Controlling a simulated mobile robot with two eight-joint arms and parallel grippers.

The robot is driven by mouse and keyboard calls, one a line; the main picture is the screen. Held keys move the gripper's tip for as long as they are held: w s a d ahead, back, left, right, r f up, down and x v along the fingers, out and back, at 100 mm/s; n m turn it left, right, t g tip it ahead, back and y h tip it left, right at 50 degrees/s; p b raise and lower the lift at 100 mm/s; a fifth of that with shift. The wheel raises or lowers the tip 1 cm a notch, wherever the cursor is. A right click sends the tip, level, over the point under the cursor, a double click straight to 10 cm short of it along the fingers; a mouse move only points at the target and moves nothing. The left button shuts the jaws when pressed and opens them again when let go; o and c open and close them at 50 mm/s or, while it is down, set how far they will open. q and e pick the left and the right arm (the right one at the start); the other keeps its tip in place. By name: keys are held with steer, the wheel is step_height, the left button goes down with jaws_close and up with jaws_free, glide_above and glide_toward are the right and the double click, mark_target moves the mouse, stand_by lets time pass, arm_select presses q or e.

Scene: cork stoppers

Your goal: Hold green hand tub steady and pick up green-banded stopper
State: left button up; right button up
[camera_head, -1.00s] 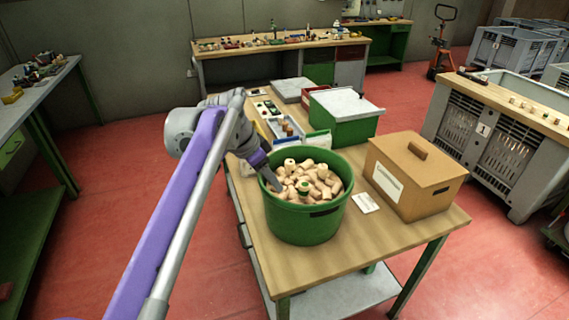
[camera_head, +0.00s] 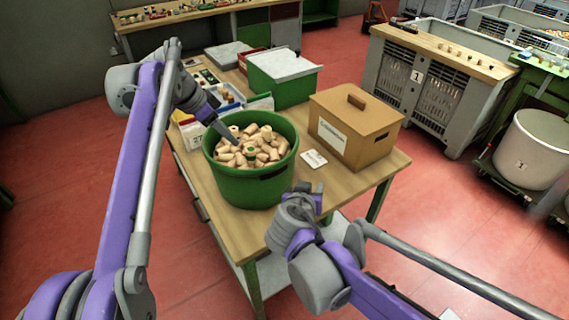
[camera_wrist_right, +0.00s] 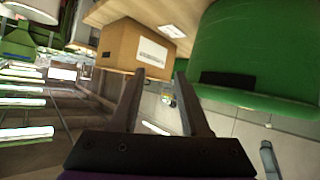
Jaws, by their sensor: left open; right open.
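The green hand tub (camera_head: 240,188) stands on the wooden table, full of pale cork stoppers. A stopper with a greenish band (camera_head: 249,150) seems to lie on top near the middle of the heap; it is small in the picture. My left gripper (camera_head: 228,135) is open at the tub's left rim, its dark finger reaching over or onto the rim; contact is unclear. My right gripper (camera_head: 312,190) is in front of the tub's right side, apart from it. The right wrist view shows its two fingers (camera_wrist_right: 158,78) open and empty, with the tub (camera_wrist_right: 255,50) beyond at the right.
A brown lidded box (camera_head: 350,130) stands right of the tub, with a white card (camera_head: 314,159) between them. A green box with a pale lid (camera_head: 283,78) and small trays are behind. Grey crates (camera_head: 430,85) stand at the right. The table's front edge is near my right gripper.

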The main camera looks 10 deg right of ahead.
mark_target(293, 149)
steer(key=w+a+r+t, duration=0.3)
steer(key=w+a+r, duration=0.1)
steer(key=w+a, duration=0.1)
steer(key=shift+m, duration=0.3)
steer(key=x, duration=1.1)
steer(key=shift+f, duration=0.3)
steer(key=shift+a, duration=0.1)
jaws_close()
steer(key=shift+s, duration=0.1)
stand_by(0.5)
